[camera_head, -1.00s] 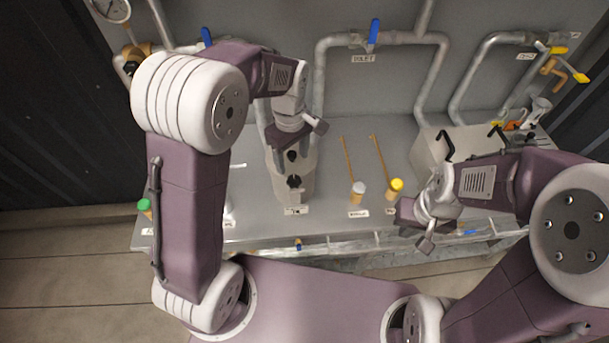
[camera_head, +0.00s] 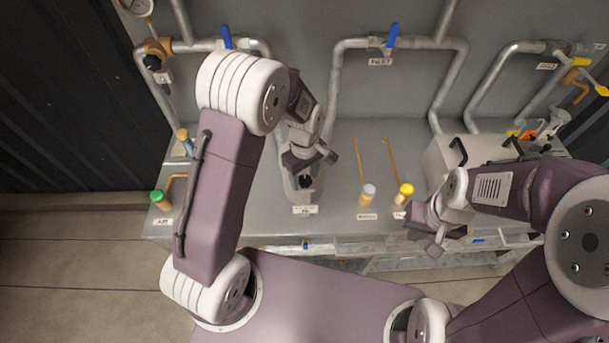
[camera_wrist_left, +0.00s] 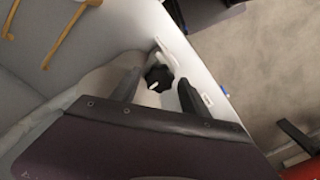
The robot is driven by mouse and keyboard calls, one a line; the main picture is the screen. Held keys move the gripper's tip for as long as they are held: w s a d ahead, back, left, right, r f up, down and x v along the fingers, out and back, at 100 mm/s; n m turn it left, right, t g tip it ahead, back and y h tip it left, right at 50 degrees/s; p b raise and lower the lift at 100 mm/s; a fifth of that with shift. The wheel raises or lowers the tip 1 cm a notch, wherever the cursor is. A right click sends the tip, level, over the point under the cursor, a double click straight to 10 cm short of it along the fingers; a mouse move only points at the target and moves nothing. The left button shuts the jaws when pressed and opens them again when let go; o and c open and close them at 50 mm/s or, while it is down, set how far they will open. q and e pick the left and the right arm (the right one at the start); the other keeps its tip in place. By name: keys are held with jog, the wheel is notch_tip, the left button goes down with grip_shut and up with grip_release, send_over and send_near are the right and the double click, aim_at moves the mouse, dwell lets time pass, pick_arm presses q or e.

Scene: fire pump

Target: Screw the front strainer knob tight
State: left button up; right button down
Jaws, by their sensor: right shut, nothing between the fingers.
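The grey strainer (camera_head: 305,195) stands on the bench behind a small label. Its front knob (camera_head: 306,182) is black and sits at the front of its top, partly hidden by my left gripper. In the left wrist view the front knob (camera_wrist_left: 158,78) shows as a black lobed knob with a white mark. My left gripper (camera_head: 308,168) is over the strainer. Its two fingers (camera_wrist_left: 157,92) are apart on either side of the knob, with gaps visible. The strainer's rear knob is hidden behind my left gripper. My right gripper (camera_head: 436,243) is shut and empty by the bench's front edge.
A grey box (camera_head: 455,150) with black handles stands right. Pipes with a blue valve lever (camera_head: 392,36) run along the back wall.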

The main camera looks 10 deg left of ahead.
pick_arm(q)
grip_shut()
jog(key=shift+m, duration=0.3)
